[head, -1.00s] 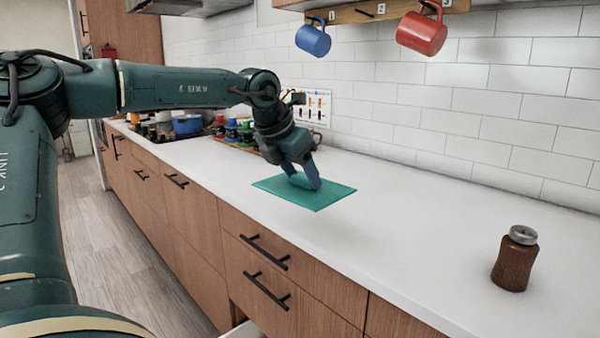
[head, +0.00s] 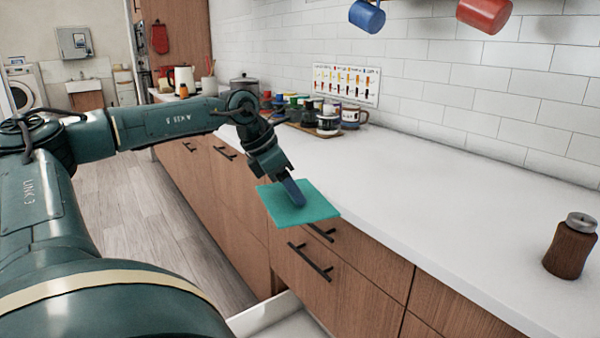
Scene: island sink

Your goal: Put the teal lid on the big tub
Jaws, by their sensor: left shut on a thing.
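The teal lid (head: 318,203) is a flat, thin square plate. My left gripper (head: 294,194) is shut on it from above and holds it roughly level, in front of the counter's front edge and above an open drawer. No big tub can be made out in this view. My right gripper is not in view.
An open white drawer (head: 262,314) sticks out below the lid. The white counter (head: 430,185) is mostly clear, with a brown grinder (head: 569,247) at the right. Jars and mugs (head: 327,120) stand at the back. Blue (head: 367,15) and red (head: 484,12) mugs hang above.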

